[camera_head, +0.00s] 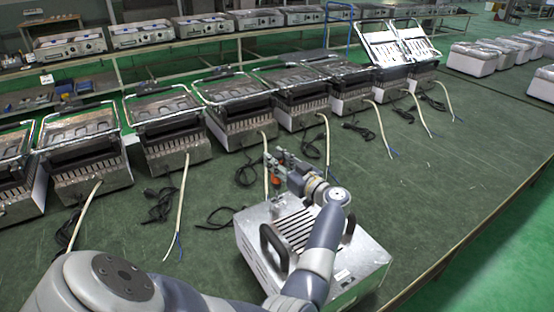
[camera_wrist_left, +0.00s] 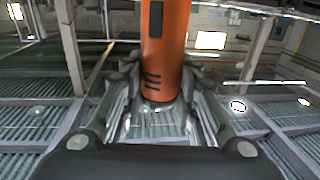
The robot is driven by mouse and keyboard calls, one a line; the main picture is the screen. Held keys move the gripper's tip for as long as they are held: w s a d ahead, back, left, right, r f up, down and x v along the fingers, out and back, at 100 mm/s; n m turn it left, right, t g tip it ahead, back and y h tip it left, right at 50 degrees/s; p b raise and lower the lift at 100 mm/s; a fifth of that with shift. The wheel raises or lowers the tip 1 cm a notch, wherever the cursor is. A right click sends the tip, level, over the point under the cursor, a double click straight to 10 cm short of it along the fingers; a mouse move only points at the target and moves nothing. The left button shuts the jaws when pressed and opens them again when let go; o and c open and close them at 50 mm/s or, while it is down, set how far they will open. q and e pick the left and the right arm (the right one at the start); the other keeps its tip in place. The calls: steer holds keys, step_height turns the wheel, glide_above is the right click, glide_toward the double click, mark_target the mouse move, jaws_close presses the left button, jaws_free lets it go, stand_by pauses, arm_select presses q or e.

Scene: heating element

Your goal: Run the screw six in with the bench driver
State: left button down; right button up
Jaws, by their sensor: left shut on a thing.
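My left gripper (camera_head: 284,170) is above the far edge of a metal box with a slotted top (camera_head: 373,262) and black handles. In the left wrist view my left gripper (camera_wrist_left: 160,82) is shut on an orange, black-marked cylindrical body, the bench driver (camera_wrist_left: 163,62), which stands between its fingers. Small orange parts of the driver (camera_head: 277,181) also show by the fingers in the head view. The driver's tip and screw six cannot be made out. My right gripper is not in view.
A row of metal grill units (camera_head: 175,120) with loose cables stands along the green bench (camera_head: 430,190). More units stand on a shelf behind (camera_head: 145,33), and white-sided units (camera_head: 472,58) stand at the far right. The bench right of the box is clear.

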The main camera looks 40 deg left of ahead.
mark_target(277, 154)
arm_select(q)
steer(key=shift+f, duration=0.2)
stand_by(0.4)
steer(key=shift+f, duration=0.25)
stand_by(0.8)
steer(key=shift+r+p, duration=0.1)
steer(key=shift+p, duration=0.2)
step_height(277, 154, up, 5)
steer(key=p, duration=0.5)
steer(key=shift+r, duration=0.1)
